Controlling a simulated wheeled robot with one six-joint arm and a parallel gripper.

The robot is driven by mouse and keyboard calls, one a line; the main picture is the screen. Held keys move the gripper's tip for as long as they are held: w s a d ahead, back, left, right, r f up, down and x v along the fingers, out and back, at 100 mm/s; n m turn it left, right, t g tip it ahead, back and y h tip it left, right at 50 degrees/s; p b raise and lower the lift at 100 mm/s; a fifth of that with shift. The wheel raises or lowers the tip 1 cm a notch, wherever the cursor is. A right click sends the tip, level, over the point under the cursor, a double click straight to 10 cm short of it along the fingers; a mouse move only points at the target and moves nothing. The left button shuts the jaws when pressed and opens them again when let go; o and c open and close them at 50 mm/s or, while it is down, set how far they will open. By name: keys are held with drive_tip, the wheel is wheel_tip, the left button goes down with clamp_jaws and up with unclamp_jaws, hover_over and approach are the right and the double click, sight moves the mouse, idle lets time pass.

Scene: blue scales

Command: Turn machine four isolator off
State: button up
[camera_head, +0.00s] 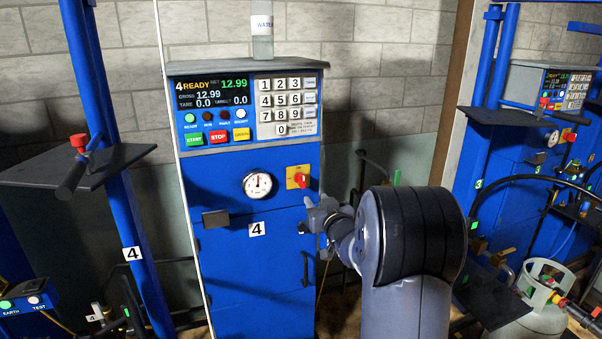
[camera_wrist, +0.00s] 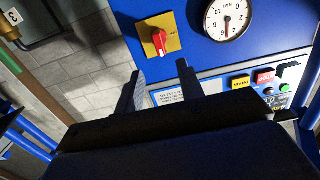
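The isolator (camera_head: 300,179) of machine four is a red rotary knob on a yellow square plate, on the blue front panel right of the gauge. It also shows in the wrist view (camera_wrist: 159,40), its red handle slightly tilted there. Machine four (camera_head: 225,270) is a blue cabinet with a "4" label. My gripper (camera_head: 312,215) is just below and right of the isolator in the head view. In the wrist view my gripper (camera_wrist: 159,70) has its two dark fingers apart with nothing between them. The knob appears just beyond the fingertips, apart from them.
A round gauge (camera_head: 257,185) sits left of the isolator. A lit display (camera_head: 212,92), keypad and start and stop buttons are above. A bottle (camera_head: 262,35) stands on top. A dark shelf (camera_head: 75,170) on a blue post is left. Machine three (camera_head: 500,190) and a gas cylinder (camera_head: 540,310) are right.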

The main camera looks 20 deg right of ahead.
sight(304, 182)
drive_tip(key=w+p, duration=0.3)
drive_tip(key=w, duration=0.8)
drive_tip(key=shift+w+d+r+p, duration=0.1)
drive_tip(key=shift+w+d+p, duration=0.05)
drive_tip(key=shift+w+p, duration=0.25)
clamp_jaws()
